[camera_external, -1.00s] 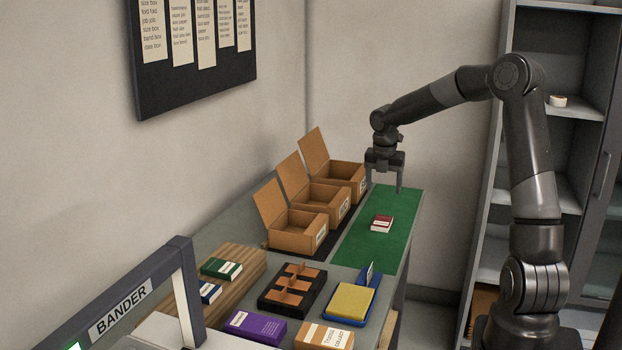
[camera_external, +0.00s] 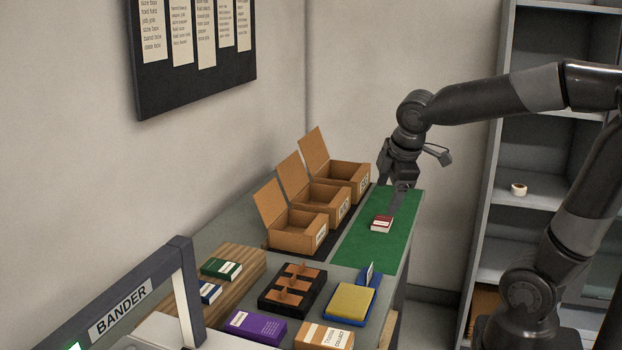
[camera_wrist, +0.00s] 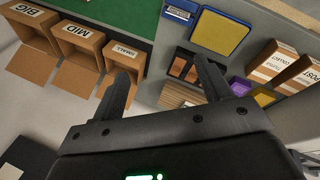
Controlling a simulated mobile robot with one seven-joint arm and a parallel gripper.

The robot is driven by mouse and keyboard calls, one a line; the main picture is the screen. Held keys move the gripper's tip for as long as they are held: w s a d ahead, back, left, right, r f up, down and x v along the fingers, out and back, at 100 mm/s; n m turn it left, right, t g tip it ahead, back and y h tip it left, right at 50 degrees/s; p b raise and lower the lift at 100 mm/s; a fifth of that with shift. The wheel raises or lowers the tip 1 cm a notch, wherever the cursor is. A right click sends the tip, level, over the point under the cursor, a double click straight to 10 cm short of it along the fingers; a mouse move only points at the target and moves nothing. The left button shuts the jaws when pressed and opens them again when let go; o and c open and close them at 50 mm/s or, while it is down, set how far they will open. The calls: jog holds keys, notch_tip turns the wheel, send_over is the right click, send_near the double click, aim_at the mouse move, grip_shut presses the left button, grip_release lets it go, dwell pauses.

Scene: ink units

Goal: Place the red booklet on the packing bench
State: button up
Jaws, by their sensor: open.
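The red booklet (camera_external: 382,223) lies flat on the green mat (camera_external: 372,245) at the right part of the bench (camera_external: 232,225). It is small, with a red cover and a pale label. My gripper (camera_external: 391,193) is open and empty, tilted just above and behind the booklet. One finger comes close to the booklet's far edge in the picture; I cannot tell whether they touch. In the wrist view my gripper (camera_wrist: 166,76) has its fingers spread, pointing toward the boxes and trays. The booklet does not show clearly there.
Open cardboard boxes (camera_external: 297,238) stand left of the mat. A black divided tray (camera_external: 268,302), a yellow-topped blue tray (camera_external: 352,301), a purple box (camera_external: 256,326) and a wooden rack (camera_external: 240,262) stand nearer. The bander frame (camera_external: 188,290) rises at front left. Shelving (camera_external: 510,160) stands right.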

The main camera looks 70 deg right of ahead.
jog(key=s+a+m+t+y, duration=0.2)
jog(key=s+a+m, duration=0.4)
jog(key=s+a, duration=0.2)
jog(key=shift+s+a+t+y, duration=0.3)
jog(key=shift+s+y, duration=0.1)
jog(key=shift+s, duration=0.2)
